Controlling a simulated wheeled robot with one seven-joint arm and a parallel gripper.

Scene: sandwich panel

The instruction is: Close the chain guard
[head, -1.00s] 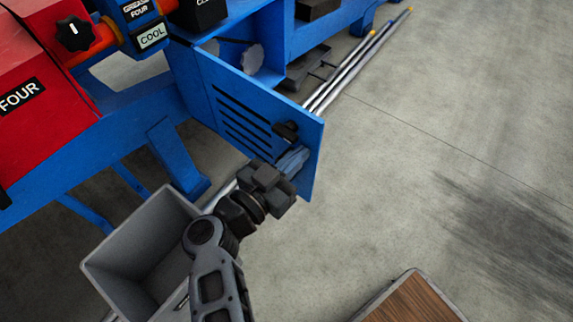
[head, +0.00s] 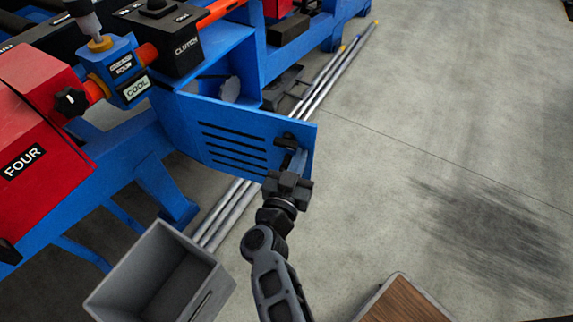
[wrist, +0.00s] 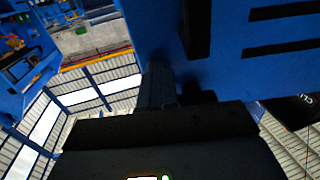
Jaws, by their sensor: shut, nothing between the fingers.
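The chain guard (head: 190,118) is a blue slotted panel, hinged at its left end and standing partly open from the blue machine. A round grey sprocket (head: 230,90) shows in the opening behind it. A black handle (head: 284,142) sits near the guard's free right end. My gripper (head: 297,160) is shut and empty, at the guard's outer face just beside the handle. In the wrist view, the guard (wrist: 230,60) fills the upper right, with the dark handle (wrist: 196,28) just above my gripper (wrist: 160,85). Whether the fingertips touch the guard is unclear.
A grey open bin (head: 125,268) stands on the floor at lower left. Long metal rods (head: 325,82) lie on the floor behind and beneath the guard. A wood-topped platform (head: 405,302) is at bottom right. The floor to the right is clear.

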